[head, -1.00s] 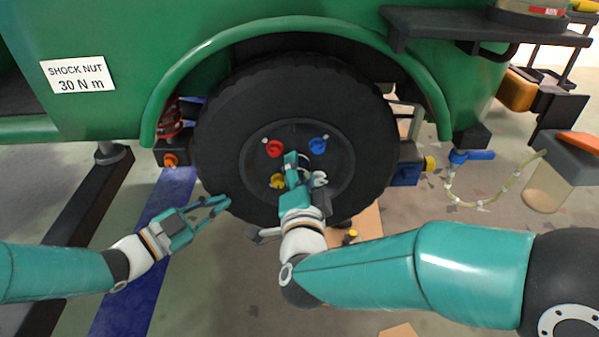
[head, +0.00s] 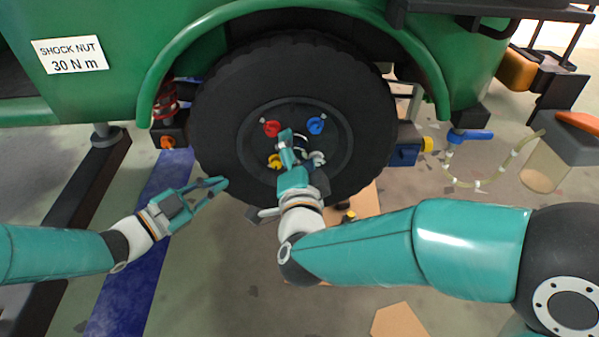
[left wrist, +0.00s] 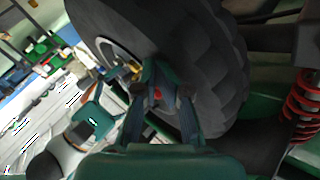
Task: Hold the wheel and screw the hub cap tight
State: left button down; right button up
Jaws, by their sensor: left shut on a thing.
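The wheel, a large black tyre (head: 222,110) with a dark rim, stands upright in the green wheel arch. It also fills the upper middle of the left wrist view (left wrist: 205,60). My left gripper (head: 221,184) is shut on the tyre's lower left edge; its fingers also show in the left wrist view (left wrist: 166,92). My right gripper (head: 301,147) is at the middle of the wheel, with its fingers around the hub. The hub cap there is mostly hidden by the fingers, so its seating and the grip on it cannot be told.
Red (head: 271,128), blue (head: 316,125) and yellow (head: 275,161) knobs sit around the hub. A red spring (head: 164,100) stands left of the wheel. A blue valve (head: 470,136) with a clear hose is at right.

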jog(key=n, duration=0.6)
jog(key=shift+r, duration=0.15)
jog(key=n, duration=0.5)
jog(key=shift+a, duration=0.2)
jog(key=s+m, duration=1.2)
jog(key=m, duration=0.8)
jog(key=shift+d+f+m, duration=0.25)
jog(key=shift+f+m, duration=0.05)
jog(key=shift+f, duration=0.15)
jog(key=shift+s, duration=0.1)
